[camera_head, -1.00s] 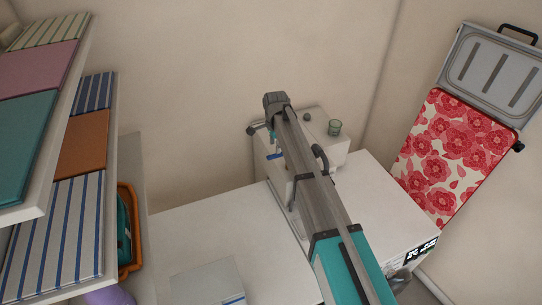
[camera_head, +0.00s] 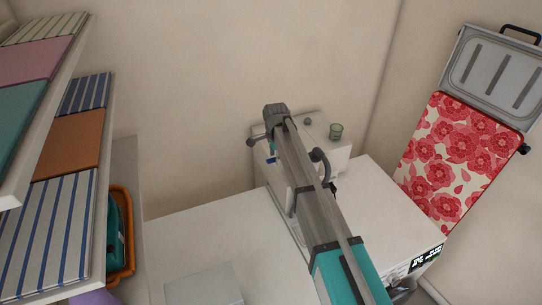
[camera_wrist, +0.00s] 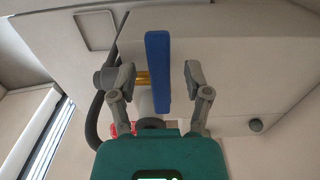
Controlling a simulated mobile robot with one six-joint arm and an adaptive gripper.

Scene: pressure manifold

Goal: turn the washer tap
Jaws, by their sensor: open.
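The washer tap has a flat blue lever (camera_wrist: 158,72) on a short brass stem (camera_wrist: 142,79), in the middle of the wrist view. My gripper (camera_wrist: 160,74) is open, with one finger on each side of the lever. Gaps show between both fingers and the lever, wider on the right. The brass stem runs left from the lever behind the left finger. A small blue patch, likely this lever, shows in the head view (camera_head: 271,160) beside my arm. My arm covers most of the tap area there.
In the wrist view, a dark hose (camera_wrist: 94,110) curves left of my gripper, a red part (camera_wrist: 117,130) lies behind the left finger, and a round knob (camera_wrist: 255,125) sits right.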

